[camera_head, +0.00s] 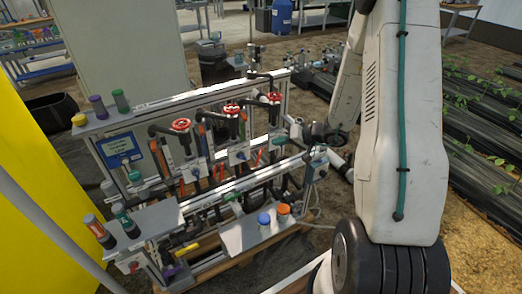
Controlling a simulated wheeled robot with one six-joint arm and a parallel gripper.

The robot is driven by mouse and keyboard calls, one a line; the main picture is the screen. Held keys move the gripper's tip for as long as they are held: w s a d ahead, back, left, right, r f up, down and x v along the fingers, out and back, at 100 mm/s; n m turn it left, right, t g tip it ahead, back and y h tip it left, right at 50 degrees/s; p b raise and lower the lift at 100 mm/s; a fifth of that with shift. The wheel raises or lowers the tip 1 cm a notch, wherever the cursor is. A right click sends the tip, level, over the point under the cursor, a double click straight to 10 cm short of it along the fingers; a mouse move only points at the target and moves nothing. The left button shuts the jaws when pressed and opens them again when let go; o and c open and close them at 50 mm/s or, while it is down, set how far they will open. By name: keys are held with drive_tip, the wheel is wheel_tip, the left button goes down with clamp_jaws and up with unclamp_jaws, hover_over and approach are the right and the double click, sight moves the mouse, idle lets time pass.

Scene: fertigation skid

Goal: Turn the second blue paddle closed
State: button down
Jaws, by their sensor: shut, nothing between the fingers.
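The pipe rack (160,98) of the skid stands left of centre. Small blue-green handles show on it: one at the right end (318,154), one nearby (280,140) and one at the left (135,177). I cannot tell which is the second blue paddle, or how far it is turned. My arm (395,120) fills the right side and reaches behind its near link to the rack's right end. My gripper (307,150) is small and dark there, shut and empty, close to the right-end handle. Whether they touch cannot be told.
Red handwheels (181,125) top several pipes. Capped bottles (121,100) stand on the rack's shelves, and a blue cup (263,221) and orange cup (283,212) sit at its front. A yellow panel (40,200) blocks the left. Plant rows (480,130) lie to the right.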

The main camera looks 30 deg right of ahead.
sight(244, 156)
drive_tip(key=s+a+f+x, duration=0.1)
drive_tip(key=s+x, duration=0.1)
drive_tip(key=x, duration=1)
drive_tip(key=shift+a+f, duration=0.25)
drive_tip(key=shift+a, duration=0.15)
drive_tip(key=shift+d+f, duration=0.1)
